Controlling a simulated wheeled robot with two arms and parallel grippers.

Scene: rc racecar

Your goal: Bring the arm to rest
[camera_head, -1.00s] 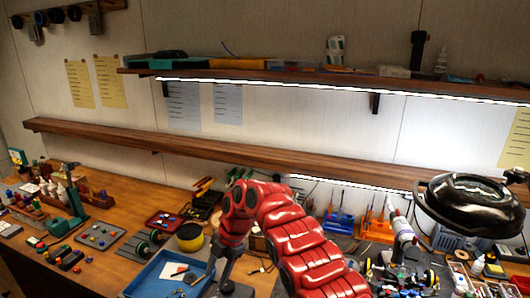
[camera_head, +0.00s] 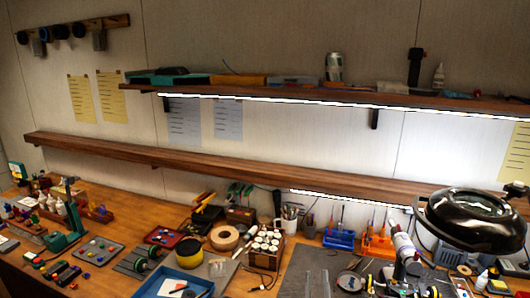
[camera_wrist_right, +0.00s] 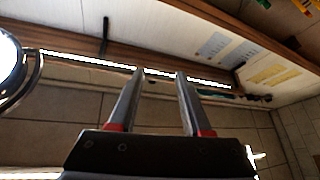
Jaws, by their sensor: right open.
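My right gripper (camera_wrist_right: 158,80) shows in the right wrist view with its two grey fingers apart and nothing between them. Behind the fingers are wall panels and a lit shelf edge. In the head view the red arm is out of the picture; only a small grey piece, perhaps of this gripper, may show at the bottom edge, too little to tell. My left gripper is not in view.
The wooden workbench (camera_head: 118,215) holds a blue tray (camera_head: 148,288), a yellow spool (camera_head: 189,253) and a rack of small jars (camera_head: 266,247). A black round lamp (camera_head: 475,218) hangs at the right. Two wall shelves, the lower one (camera_head: 250,178), run above the bench.

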